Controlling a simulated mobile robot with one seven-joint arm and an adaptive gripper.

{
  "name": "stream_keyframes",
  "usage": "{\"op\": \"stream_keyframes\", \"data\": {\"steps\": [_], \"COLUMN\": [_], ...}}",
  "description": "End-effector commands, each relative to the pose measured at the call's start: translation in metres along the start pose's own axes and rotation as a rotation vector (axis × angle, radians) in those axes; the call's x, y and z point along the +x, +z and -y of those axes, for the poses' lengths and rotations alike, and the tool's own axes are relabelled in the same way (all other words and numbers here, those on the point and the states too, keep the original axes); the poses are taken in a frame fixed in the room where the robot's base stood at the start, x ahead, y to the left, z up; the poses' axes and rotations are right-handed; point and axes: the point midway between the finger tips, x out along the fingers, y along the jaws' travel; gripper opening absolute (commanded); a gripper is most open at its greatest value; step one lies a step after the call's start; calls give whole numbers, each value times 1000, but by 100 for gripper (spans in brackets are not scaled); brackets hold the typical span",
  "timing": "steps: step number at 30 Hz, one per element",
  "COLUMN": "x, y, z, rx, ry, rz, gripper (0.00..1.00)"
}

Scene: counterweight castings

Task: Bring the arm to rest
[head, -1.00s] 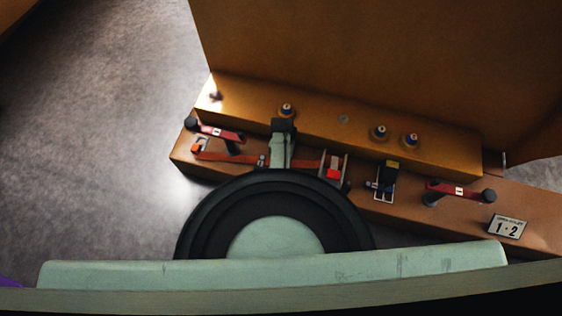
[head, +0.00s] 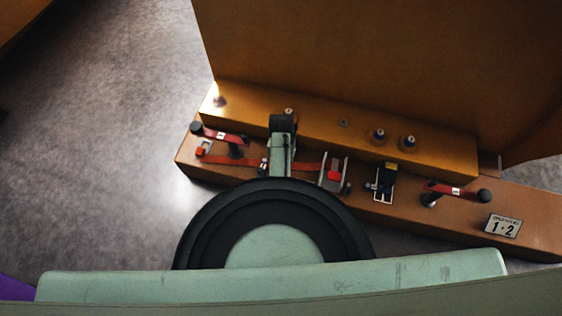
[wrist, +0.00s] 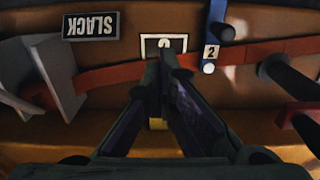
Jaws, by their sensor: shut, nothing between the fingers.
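In the wrist view my gripper (wrist: 165,58) points away from the camera with its two dark fingers meeting at the tips. It is shut and empty. The fingertips overlap a small white-framed plate (wrist: 150,44) and hide part of it. A red strap (wrist: 105,76) runs across behind the fingers, and they cover its middle. I cannot tell whether the fingertips touch the plate or the strap. In the head view the end of my arm reaches over the brown ledge, between the left red-handled lever (head: 222,136) and a metal bracket (head: 334,172).
A SLACK sign (wrist: 91,25), a grey bracket (wrist: 52,78) and a blue post (wrist: 220,22) surround the fingers. Dark cylinders stand at right. In the head view a second red-handled lever (head: 456,191) and a "1·2" plate (head: 503,226) lie right. Open floor (head: 100,130) is at left.

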Motion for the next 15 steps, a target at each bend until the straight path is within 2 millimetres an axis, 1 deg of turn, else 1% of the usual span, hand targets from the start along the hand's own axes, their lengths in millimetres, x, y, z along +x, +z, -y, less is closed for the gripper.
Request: {"op": "stream_keyframes", "data": {"steps": [3,10,11,13,14,15], "x": [-4,-5,-6,-16,-23,-33], "y": [0,0,-2,-13,-20,-31], "z": [0,0,2,14,23,36], "rx": [0,0,-4,-25,-39,-62], "ry": [0,0,-3,-17,-27,-44], "rz": [-1,0,-8,-49,-78,-122], "gripper": [0,0,0,0,0,0]}}
